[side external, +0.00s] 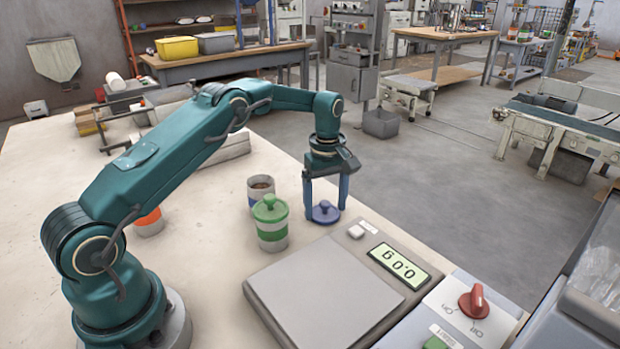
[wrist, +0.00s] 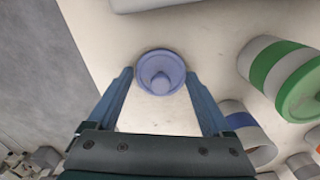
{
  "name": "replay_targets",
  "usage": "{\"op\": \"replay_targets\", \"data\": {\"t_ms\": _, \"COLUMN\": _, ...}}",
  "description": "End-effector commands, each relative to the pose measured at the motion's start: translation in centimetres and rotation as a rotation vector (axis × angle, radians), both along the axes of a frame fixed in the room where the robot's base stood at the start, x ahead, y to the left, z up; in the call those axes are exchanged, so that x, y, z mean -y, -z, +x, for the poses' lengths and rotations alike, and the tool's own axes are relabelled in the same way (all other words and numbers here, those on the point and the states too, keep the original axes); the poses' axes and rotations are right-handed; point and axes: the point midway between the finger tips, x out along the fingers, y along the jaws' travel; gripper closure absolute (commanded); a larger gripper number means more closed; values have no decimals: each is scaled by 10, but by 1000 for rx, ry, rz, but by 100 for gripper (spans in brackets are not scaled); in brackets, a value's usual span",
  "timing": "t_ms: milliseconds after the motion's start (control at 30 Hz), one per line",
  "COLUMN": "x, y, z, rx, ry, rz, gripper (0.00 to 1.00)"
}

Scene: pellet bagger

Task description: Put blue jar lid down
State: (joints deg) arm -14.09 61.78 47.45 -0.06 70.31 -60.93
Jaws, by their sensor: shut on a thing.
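The blue jar lid (side external: 324,213) is a round disc with a knob on top, level and knob up. It also shows in the wrist view (wrist: 161,74), between my fingertips. My gripper (side external: 325,208) points down and is shut on the lid at its rim. The lid is at or just above the cream table top (side external: 210,285); I cannot tell whether it touches. The blue-banded jar (side external: 260,188) stands open to the left of the lid, with brown contents showing. In the wrist view this jar (wrist: 247,132) is partly hidden.
A green-banded jar (side external: 271,228) with a green lid stands close to the left of my gripper. An orange-banded jar (side external: 149,225) is farther left. A scale (side external: 325,290) reading 0.0 g lies in front. The table edge is close to the right of the lid.

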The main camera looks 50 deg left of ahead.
Motion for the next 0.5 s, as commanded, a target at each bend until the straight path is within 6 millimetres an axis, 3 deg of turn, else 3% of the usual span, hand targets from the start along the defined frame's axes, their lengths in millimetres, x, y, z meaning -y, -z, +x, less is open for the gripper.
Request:
{"op": "replay_targets", "data": {"t_ms": 300, "x": 0, "y": 4, "z": 0, "rx": -1, "ry": 0, "rz": 0, "gripper": 76}}
{"op": "replay_targets", "data": {"t_ms": 333, "x": 0, "y": 3, "z": 0, "rx": 0, "ry": 0, "rz": 0, "gripper": 5}}
{"op": "replay_targets", "data": {"t_ms": 367, "x": 0, "y": 3, "z": 0, "rx": 0, "ry": 0, "rz": 0, "gripper": 0}}
{"op": "replay_targets", "data": {"t_ms": 500, "x": 0, "y": 3, "z": 0, "rx": 0, "ry": 0, "rz": 0, "gripper": 0}}
